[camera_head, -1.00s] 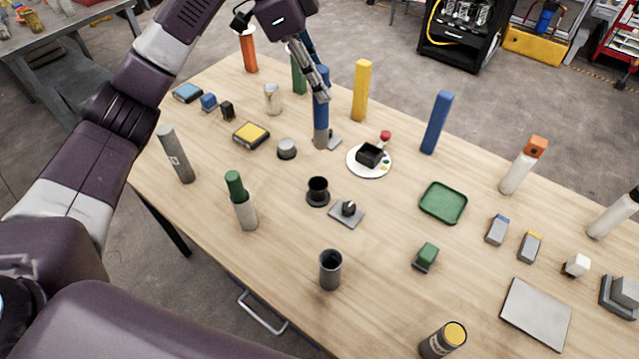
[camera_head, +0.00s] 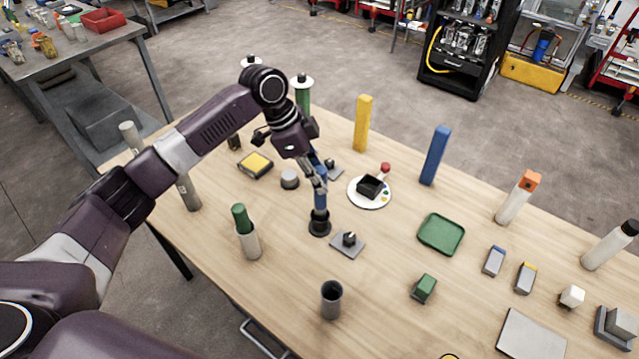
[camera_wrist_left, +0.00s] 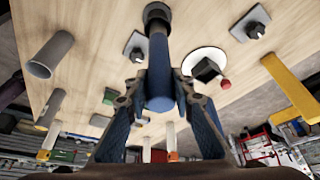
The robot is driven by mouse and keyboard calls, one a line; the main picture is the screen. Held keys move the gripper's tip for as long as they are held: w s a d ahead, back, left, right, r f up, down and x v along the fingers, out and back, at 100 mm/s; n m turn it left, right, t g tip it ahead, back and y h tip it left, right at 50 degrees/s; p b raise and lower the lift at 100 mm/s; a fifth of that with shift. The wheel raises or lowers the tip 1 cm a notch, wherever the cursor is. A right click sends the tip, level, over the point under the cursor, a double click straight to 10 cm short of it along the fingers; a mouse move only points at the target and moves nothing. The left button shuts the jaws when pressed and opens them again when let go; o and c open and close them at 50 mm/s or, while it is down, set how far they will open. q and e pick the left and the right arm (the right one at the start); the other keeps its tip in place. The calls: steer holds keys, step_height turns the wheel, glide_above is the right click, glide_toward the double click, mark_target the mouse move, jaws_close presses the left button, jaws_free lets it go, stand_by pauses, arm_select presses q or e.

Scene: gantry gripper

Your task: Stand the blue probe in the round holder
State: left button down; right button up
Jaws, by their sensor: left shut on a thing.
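The blue probe (camera_head: 321,200) stands close to upright over the black round holder (camera_head: 319,228). Its lower end meets the holder's mouth and seems to be inside it; how deep I cannot tell. My left gripper (camera_head: 318,184) is shut on the probe's upper part. In the left wrist view, the probe (camera_wrist_left: 158,70) runs between the fingers (camera_wrist_left: 162,88) toward the dark holder (camera_wrist_left: 157,11), with a short grey part showing at the holder. My right gripper is not in view.
A grey plate with a black knob (camera_head: 348,243) lies just right of the holder. A grey open cup (camera_head: 331,300) stands nearer, and a green-topped cylinder (camera_head: 247,238) stands to the left. A white round plate (camera_head: 369,194) holding a black box lies behind right.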

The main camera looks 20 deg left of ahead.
arm_select(q)
step_height(320, 180, down, 3)
steer(key=shift+r+p, duration=0.2)
steer(key=shift+p, duration=0.1)
steer(key=shift+f, duration=0.4)
steer(key=c, duration=1.7)
jaws_free()
steer(key=shift+o, duration=0.2)
steer(key=shift+a+r, duration=0.15)
steer(key=shift+r, duration=0.25)
steer(key=b+v, duration=0.3)
steer(key=v, duration=0.8)
steer(key=shift+r, duration=0.25)
steer(key=shift+s, duration=0.1)
